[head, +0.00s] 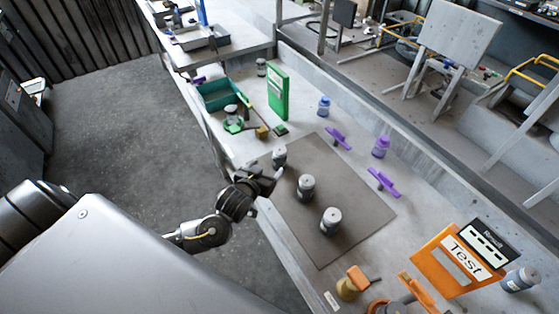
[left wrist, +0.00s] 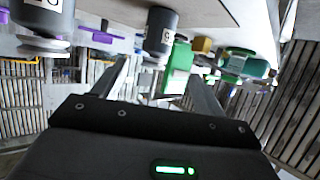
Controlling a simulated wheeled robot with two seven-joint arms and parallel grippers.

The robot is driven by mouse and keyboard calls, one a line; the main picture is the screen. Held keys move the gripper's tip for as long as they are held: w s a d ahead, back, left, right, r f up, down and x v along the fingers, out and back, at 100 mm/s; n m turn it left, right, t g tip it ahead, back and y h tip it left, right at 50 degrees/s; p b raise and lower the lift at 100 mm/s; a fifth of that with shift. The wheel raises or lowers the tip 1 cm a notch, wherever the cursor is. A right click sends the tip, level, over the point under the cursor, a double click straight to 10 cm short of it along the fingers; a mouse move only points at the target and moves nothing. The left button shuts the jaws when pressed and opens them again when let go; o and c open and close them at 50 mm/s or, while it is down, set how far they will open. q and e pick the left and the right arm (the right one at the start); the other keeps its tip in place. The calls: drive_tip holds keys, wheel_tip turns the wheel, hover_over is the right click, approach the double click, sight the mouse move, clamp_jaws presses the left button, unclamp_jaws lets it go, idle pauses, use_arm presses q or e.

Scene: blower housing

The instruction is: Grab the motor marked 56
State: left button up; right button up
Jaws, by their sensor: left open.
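Three grey motors with dark bodies stand upright on the dark mat: a far one (head: 279,157), a middle one (head: 306,188) and a near one (head: 330,221). My left gripper (head: 264,180) is open and empty, beside the mat's left edge, close to the far and middle motors and apart from them. In the left wrist view, which is upside down, one motor (left wrist: 162,32) shows beyond the open fingers (left wrist: 156,72). Another motor (left wrist: 45,16) is cut off at the top left. Both carry white labels, but I cannot read the numbers surely. My right gripper is out of view.
The mat (head: 348,200) has free room around the motors. A green bin (head: 220,95) and green box (head: 278,92) stand behind. An orange Test sign (head: 455,258) stands at the front right.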

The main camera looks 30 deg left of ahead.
sight(277, 158)
use_arm(q)
drive_tip(key=x, duration=0.5)
drive_tip(key=shift+w+f+p, duration=0.1)
drive_tip(key=shift+w+p, duration=0.15)
drive_tip(key=shift+p, duration=0.05)
drive_tip(key=shift+w, duration=0.15)
drive_tip(key=p+x, duration=0.1)
drive_tip(key=x, duration=0.3)
drive_tip(key=shift+w+d+f+p, duration=0.2)
drive_tip(key=shift+w+p, duration=0.15)
drive_tip(key=shift+w, duration=0.05)
drive_tip(key=c, duration=1.3)
drive_tip(key=shift+r, duration=0.15)
